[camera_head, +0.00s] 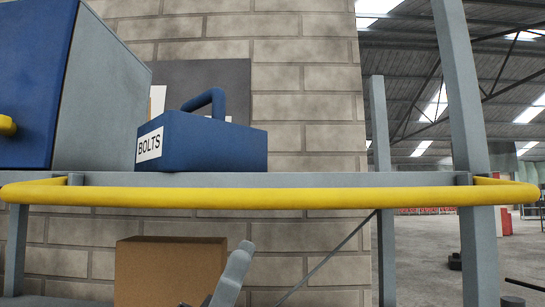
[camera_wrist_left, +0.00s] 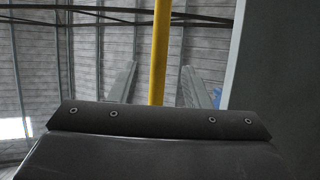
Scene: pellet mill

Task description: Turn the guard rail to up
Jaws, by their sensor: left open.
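The guard rail is a yellow bar (camera_head: 270,195) running across the front of the grey shelf in the head view, its ends bending back at both sides. My left gripper (camera_head: 235,273) shows at the bottom of the head view, below the rail, in front of a cardboard box; mainly one grey finger is seen. In the left wrist view the yellow rail (camera_wrist_left: 160,50) runs upright in the picture, between the two spread fingers of the open left gripper (camera_wrist_left: 158,85). Contact is not visible. My right gripper is not in view.
A blue BOLTS toolbox (camera_head: 205,142) and a blue-and-grey cabinet (camera_head: 95,90) stand on the shelf (camera_head: 330,180) behind the rail. A cardboard box (camera_head: 165,270) sits below. Grey posts (camera_head: 465,110) stand at the right, with open hall floor (camera_head: 425,265) beyond.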

